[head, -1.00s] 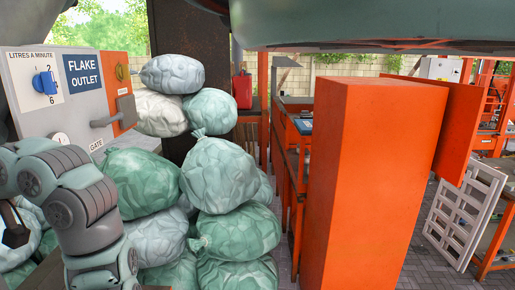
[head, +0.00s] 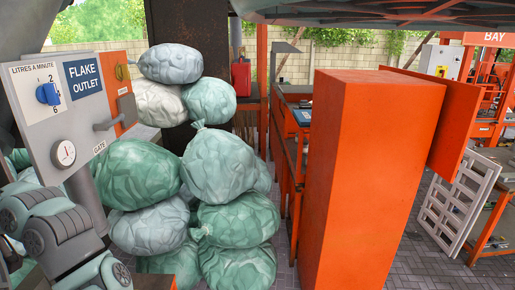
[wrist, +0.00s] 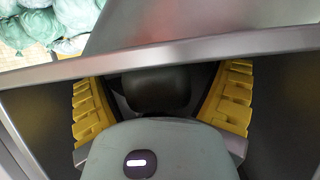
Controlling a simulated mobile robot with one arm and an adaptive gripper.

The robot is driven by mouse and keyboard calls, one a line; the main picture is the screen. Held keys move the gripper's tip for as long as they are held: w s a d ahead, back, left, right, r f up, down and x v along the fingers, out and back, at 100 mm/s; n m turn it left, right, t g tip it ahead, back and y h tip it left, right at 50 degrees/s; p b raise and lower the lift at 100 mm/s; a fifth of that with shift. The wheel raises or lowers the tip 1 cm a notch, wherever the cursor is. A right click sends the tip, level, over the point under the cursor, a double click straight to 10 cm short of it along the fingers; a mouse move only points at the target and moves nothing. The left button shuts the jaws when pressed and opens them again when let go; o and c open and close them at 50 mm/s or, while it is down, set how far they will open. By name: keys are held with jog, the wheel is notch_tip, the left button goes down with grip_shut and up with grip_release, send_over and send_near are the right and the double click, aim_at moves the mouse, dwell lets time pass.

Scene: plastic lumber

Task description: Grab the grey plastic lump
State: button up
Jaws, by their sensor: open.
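In the wrist view my gripper (wrist: 162,78) is open, with toothed yellow pads set wide apart on both sides. A dark grey rounded block (wrist: 155,90) shows between the pads, apart from both. I cannot tell whether it is the grey plastic lump or part of my own gripper. A grey metal edge (wrist: 190,53) crosses the picture just beyond the fingers, with dark space around and below them. In the head view only my arm's links show at the lower left; the gripper is hidden there. No lump can be clearly made out in the head view.
A flake outlet panel (head: 75,115) with a gate handle stands close to my arm. Several stuffed green and white bags (head: 218,165) are piled right of it. A tall orange cabinet (head: 370,180) stands at centre right. Paved floor (head: 400,255) shows beside it.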

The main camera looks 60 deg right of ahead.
jog(key=shift+c, duration=0.3)
jog(key=c, duration=1.2)
